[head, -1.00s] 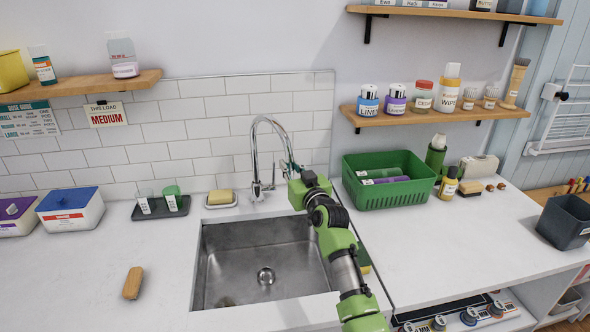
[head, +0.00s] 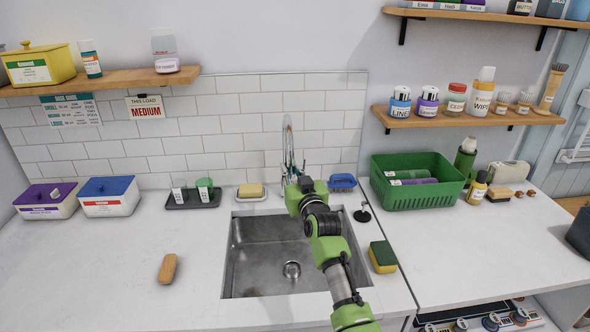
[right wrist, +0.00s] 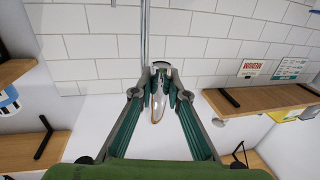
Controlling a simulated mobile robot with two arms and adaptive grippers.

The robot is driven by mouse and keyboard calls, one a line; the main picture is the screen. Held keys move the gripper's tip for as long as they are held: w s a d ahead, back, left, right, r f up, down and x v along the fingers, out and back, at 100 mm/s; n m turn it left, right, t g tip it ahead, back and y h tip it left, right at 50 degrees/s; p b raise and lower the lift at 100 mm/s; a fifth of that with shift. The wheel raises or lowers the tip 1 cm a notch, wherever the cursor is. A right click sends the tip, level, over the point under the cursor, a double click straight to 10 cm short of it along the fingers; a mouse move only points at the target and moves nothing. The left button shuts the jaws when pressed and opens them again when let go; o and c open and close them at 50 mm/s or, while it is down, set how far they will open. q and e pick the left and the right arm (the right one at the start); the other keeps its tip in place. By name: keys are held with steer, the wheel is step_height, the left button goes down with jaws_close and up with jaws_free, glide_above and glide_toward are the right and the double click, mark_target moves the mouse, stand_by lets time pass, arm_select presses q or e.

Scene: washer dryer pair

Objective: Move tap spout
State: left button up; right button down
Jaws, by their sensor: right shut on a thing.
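The chrome tap spout (head: 287,135) rises behind the sink (head: 240,275) and shows as a narrow arch, nearly edge-on, facing out over the basin. My right gripper (head: 290,178) is at the lower front end of the spout. In the right wrist view, the two fingers (right wrist: 160,78) close on the shiny spout end (right wrist: 158,102). My left gripper is out of view.
A soap dish (head: 241,197) and cup tray (head: 176,201) stand left of the tap. A blue brush (head: 342,181), sponge (head: 382,257) and green basket (head: 385,201) are to the right. A brown brush (head: 168,268) lies on the left counter.

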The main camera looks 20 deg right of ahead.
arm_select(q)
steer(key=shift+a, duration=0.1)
arm_select(e)
steer(key=shift+a, duration=0.1)
steer(key=c, duration=2)
jaws_free()
steer(key=shift+o, duration=0.2)
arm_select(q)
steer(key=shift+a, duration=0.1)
arm_select(e)
steer(key=shift+s+f, duration=0.1)
steer(key=shift+s, duration=0.45)
steer(key=s, duration=1.1)
steer(key=shift+a, duration=0.15)
